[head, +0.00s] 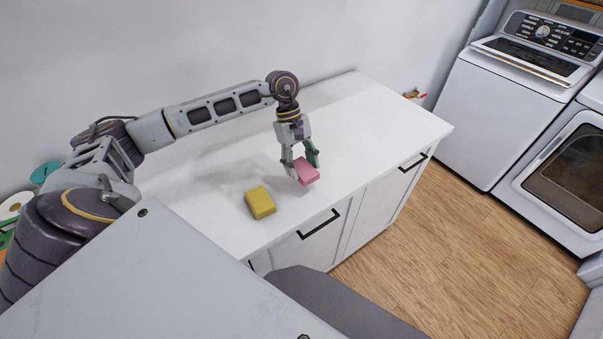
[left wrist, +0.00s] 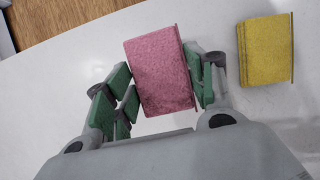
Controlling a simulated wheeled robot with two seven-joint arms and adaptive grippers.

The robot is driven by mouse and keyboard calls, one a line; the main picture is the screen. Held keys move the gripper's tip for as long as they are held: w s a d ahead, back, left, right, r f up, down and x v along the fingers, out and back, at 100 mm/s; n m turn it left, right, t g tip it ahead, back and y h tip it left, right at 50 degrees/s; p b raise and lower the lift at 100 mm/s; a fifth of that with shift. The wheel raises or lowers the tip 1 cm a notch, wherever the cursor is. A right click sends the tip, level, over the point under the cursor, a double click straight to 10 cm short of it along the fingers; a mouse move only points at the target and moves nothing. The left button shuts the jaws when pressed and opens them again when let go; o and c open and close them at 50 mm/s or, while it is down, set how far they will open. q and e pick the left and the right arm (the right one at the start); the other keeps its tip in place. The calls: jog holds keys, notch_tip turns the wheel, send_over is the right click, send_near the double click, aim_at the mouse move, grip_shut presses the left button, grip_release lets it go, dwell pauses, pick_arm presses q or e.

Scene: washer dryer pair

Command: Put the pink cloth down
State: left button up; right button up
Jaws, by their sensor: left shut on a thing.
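The pink cloth (head: 307,171) is a small folded block between the fingers of my left gripper (head: 302,167), near the front edge of the white counter. In the left wrist view the pink cloth (left wrist: 160,70) sits between the green finger pads of the left gripper (left wrist: 160,90), which is shut on it. Whether its underside touches the counter I cannot tell. My right gripper is in neither view.
A yellow folded cloth (head: 260,202) lies on the white counter (head: 350,115), left of the pink one; it also shows in the left wrist view (left wrist: 265,50). The counter is bare toward the back right. A washer (head: 510,95) and dryer (head: 560,180) stand at the right.

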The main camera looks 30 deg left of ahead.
aim_at(300, 165)
pick_arm(q)
notch_tip(300, 165, down, 3)
jog(key=shift+f, duration=0.6)
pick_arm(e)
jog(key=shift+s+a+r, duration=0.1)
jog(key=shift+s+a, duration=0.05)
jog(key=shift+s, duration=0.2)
pick_arm(q)
jog(key=shift+f, duration=0.15)
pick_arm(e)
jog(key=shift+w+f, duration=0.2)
pick_arm(q)
jog(key=o, duration=0.5)
jog(key=shift+c, duration=0.2)
jog(key=o, duration=0.4)
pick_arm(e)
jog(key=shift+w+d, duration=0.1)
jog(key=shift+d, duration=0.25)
pick_arm(q)
jog(key=shift+o, duration=0.2)
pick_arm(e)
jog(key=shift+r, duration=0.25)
